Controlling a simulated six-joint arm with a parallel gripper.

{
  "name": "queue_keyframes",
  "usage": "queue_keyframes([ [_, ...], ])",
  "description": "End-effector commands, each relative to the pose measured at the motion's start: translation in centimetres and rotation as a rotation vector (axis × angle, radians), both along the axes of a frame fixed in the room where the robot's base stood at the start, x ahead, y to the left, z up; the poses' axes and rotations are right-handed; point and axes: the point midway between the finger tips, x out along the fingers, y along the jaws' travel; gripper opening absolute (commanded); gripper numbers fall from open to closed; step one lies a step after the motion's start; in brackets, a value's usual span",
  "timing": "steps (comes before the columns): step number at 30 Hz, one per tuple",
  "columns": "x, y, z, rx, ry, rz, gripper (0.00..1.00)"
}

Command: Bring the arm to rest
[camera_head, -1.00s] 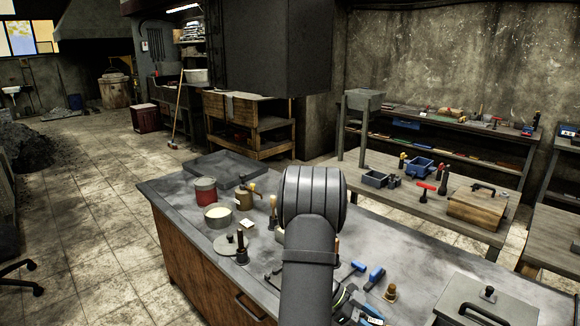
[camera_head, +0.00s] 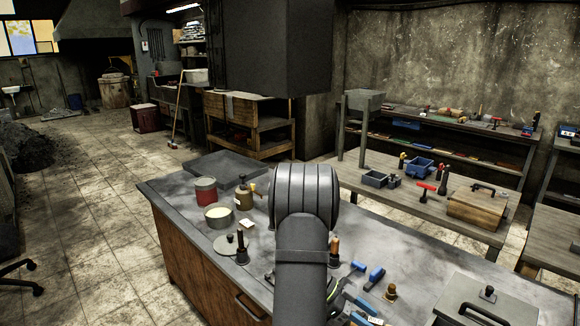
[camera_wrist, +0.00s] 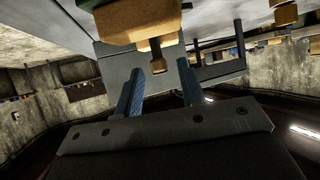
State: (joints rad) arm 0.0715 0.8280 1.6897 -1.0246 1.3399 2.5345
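My gripper (camera_wrist: 160,68) shows in the wrist view as two blue fingers standing apart, with nothing visibly held between them. A tan and brown object (camera_wrist: 140,22) lies beyond the fingertips at the top of that view; I cannot tell whether it is near. In the head view my arm rises over the middle of the grey-topped workbench (camera_head: 410,258), and its thick dark link hides the gripper and part of the bench top.
On the bench stand a red can (camera_head: 205,190), a pot of pale material (camera_head: 218,217), a dark upright tool (camera_head: 242,250), a blue-handled tool (camera_head: 374,277) and a lidded box (camera_head: 487,300). A low dark tray (camera_head: 225,168) lies at the back. Floor at left is open.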

Motion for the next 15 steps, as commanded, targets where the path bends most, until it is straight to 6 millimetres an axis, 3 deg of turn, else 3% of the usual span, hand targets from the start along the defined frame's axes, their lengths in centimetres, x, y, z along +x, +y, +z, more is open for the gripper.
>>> queue_keyframes([
  [5,-1.2,-2.7,-2.0,0.0,0.003,-0.002,0.36],
  [15,-1.0,-2.5,4.4,-0.001,-0.006,0.0,0.36],
])
